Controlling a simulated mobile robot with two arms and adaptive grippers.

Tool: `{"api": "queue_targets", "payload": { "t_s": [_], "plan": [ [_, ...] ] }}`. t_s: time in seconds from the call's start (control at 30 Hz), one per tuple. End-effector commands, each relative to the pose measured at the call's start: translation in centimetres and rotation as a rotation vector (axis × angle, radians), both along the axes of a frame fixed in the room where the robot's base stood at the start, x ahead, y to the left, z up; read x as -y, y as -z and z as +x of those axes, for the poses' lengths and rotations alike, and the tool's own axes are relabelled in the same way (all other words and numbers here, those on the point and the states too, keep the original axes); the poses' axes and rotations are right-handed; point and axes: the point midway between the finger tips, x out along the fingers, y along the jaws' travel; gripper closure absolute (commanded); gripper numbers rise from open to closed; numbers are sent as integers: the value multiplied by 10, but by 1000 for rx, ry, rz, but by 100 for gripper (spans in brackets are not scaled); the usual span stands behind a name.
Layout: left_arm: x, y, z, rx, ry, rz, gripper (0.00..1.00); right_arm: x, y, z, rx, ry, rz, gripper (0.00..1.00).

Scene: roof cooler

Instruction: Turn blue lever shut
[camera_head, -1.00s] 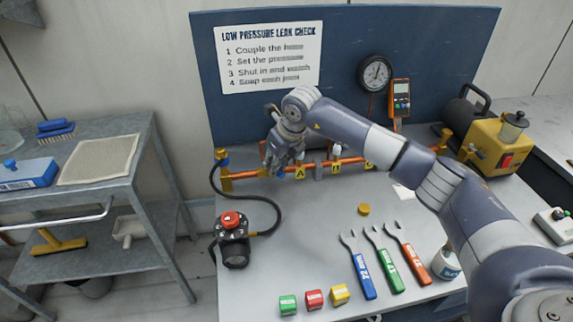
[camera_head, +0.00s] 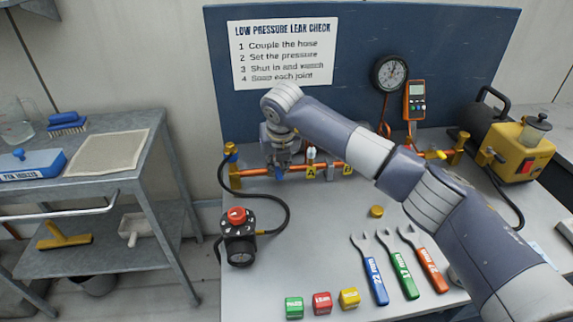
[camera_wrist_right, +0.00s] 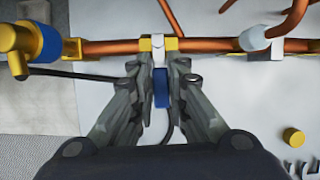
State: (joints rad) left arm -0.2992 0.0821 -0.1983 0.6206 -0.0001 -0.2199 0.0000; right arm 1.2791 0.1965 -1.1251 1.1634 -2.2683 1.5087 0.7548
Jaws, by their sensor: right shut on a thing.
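The blue lever (camera_wrist_right: 161,88) shows in the right wrist view between the fingers of my right gripper (camera_wrist_right: 161,85), just below a brass valve body (camera_wrist_right: 145,44) on the copper pipe (camera_wrist_right: 205,46). The fingers are closed on the lever from both sides. In the head view my right gripper (camera_head: 281,165) points down at the left part of the copper pipe (camera_head: 327,167), and the wrist hides the lever. My left gripper is not in view.
Several wrenches, such as the blue one (camera_head: 374,280), and coloured blocks (camera_head: 321,303) lie in front. A round gauge (camera_head: 389,74) hangs on the back panel.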

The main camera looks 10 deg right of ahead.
Motion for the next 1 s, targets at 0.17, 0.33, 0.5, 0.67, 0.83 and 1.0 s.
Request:
{"api": "queue_targets", "payload": {
  "t_s": [0.17,0.33,0.5,0.67,0.83,1.0],
  "plan": [
    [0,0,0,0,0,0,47,-1,-2,1,4,1,2,100],
    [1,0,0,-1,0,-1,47,-1,-2,1,4,1,2,100],
    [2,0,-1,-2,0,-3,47,0,-2,1,3,1,2,65],
    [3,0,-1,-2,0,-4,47,0,-1,0,1,0,0,65],
    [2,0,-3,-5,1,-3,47,0,-5,-1,2,0,0,65],
    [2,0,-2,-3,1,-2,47,1,-29,-10,5,-2,1,65]
  ]
}}
